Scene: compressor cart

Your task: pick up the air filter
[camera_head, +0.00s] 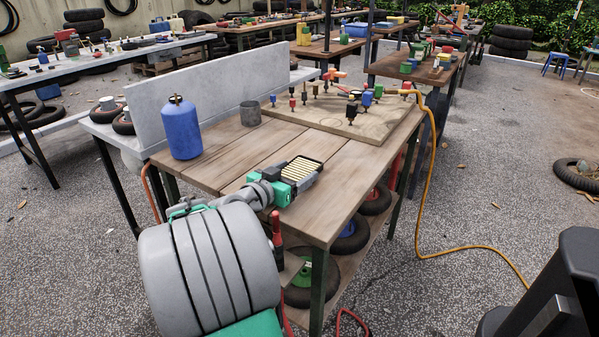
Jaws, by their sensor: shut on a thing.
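The air filter (302,168) shows as a small block with cream pleats in a dark frame. It is at the middle of the wooden cart top (225,160). My gripper (292,180), grey and green, reaches in from the lower left and is shut on the filter. The fingers and gripper body hide part of the filter's near side. I cannot tell whether the filter touches the boards or is slightly above them.
A blue tank (182,128) and a grey cup (250,113) stand left of the filter, before a grey upright panel (215,95). A board with several coloured fittings (345,118) lies behind. A yellow hose (428,180) hangs off the right side. The cart's front right top is clear.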

